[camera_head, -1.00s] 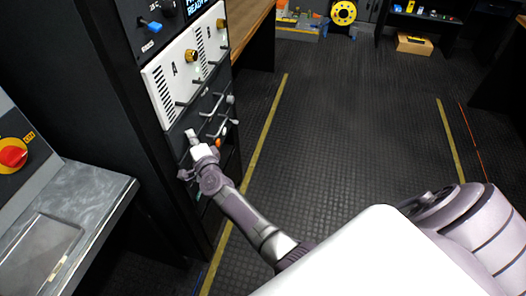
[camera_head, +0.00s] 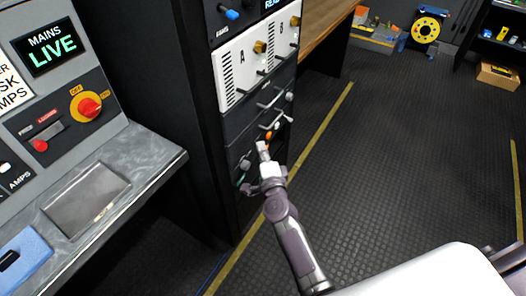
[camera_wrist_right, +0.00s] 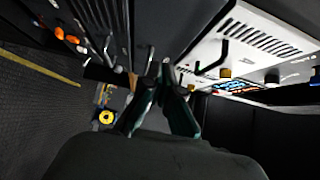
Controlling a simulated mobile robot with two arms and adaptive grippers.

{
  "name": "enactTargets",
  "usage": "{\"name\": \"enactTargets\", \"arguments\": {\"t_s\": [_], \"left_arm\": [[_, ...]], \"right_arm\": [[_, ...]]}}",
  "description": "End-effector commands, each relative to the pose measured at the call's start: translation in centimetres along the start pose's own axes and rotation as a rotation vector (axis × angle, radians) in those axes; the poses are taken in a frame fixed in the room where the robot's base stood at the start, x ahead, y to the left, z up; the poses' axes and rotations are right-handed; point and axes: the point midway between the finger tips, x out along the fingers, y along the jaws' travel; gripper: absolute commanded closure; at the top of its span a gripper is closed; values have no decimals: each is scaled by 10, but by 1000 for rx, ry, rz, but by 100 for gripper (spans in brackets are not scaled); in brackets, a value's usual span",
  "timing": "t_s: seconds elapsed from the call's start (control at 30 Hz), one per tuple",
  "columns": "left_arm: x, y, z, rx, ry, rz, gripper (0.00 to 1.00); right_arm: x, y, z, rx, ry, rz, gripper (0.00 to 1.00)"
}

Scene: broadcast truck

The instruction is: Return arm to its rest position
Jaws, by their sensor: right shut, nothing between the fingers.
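My right arm reaches up from the bottom of the head view. Its gripper (camera_head: 262,148) is in front of the lower part of the equipment rack (camera_head: 262,100), close to the handles and the orange knob. In the right wrist view the dark fingers (camera_wrist_right: 160,74) are together with nothing between them. The white panel marked A and B (camera_head: 258,62) fills the upper right of that view, with its handles near the fingertips. I cannot tell whether the fingers touch the rack. My left gripper is not in view.
A console (camera_head: 150,160) with a red rotary switch (camera_head: 90,105) and a lit MAINS LIVE display (camera_head: 52,47) stands at left. A blue object (camera_head: 22,262) lies on it. Dark floor (camera_head: 410,150) right of the rack is clear. A cardboard box (camera_head: 497,76) lies at the far right.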

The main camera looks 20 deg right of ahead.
Motion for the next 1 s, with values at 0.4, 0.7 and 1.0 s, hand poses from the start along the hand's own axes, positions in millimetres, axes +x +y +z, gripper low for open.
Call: {"name": "enactTargets", "arguments": {"t_s": [0.4, 0.7, 1.0], "left_arm": [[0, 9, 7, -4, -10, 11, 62], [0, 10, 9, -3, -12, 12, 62], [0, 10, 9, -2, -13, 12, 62]], "right_arm": [[-17, 28, 6, -72, -31, 53, 100], [-105, 212, 24, -570, -309, 389, 100], [-269, 371, -7, -1038, -718, 704, 100]]}}
